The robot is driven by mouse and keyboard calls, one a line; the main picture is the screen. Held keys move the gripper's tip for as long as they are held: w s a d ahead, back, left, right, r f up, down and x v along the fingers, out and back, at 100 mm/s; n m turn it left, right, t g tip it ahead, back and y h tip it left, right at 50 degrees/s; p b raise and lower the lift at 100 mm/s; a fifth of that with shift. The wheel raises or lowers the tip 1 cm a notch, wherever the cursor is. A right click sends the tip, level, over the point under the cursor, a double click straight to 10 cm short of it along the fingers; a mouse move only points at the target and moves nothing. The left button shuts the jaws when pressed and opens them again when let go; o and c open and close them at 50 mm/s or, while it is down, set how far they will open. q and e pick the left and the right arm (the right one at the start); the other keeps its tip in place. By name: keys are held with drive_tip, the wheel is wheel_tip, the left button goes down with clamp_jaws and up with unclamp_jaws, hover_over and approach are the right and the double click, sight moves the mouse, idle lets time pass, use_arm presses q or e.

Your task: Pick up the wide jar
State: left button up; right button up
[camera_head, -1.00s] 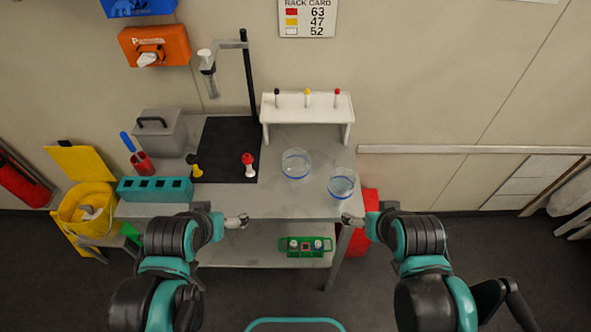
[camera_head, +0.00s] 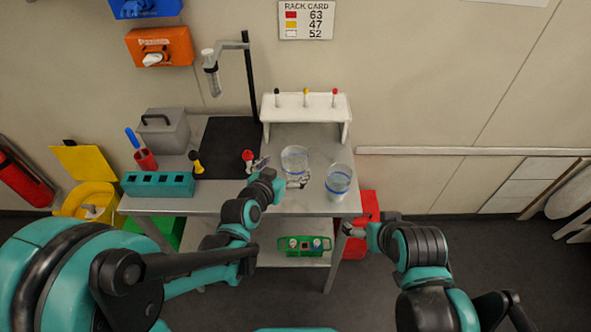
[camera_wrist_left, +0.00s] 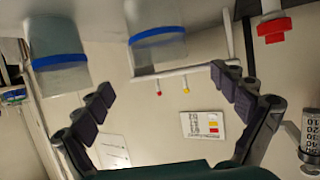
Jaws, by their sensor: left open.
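Two clear jars with blue bands stand on the grey bench. One jar (camera_head: 295,160) is farther back and left; the other jar (camera_head: 339,181) is nearer the right front edge. I cannot tell surely which is the wide one. My left gripper (camera_head: 280,175) is open at the front left of the back-left jar, its fingers spread and empty. In the left wrist view, which is upside down, the back-left jar (camera_wrist_left: 157,50) shows between the fingers' directions, beyond the left gripper (camera_wrist_left: 165,88); the other jar (camera_wrist_left: 55,60) is at upper left. My right gripper (camera_head: 350,231) is beyond the bench's front edge; its jaws are too small to read.
A red-capped item (camera_head: 248,157) stands close left of my left gripper. A white rack (camera_head: 305,113) is behind the jars. A teal block (camera_head: 158,185) and a black mat (camera_head: 222,135) are to the left. A green tray (camera_head: 304,254) sits on the lower shelf.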

sight(300, 151)
use_arm(q)
drive_tip(key=b+x, duration=0.2)
drive_tip(key=x, duration=0.5)
drive_tip(key=shift+w+f, duration=0.15)
drive_tip(key=shift+w, duration=0.2)
drive_tip(key=shift+s, duration=0.1)
drive_tip(key=shift+c, duration=0.4)
drive_tip(key=c, duration=1.8)
wheel_tip(300, 151, up, 10)
drive_tip(key=p, duration=0.4)
drive_tip(key=shift+a, duration=0.1)
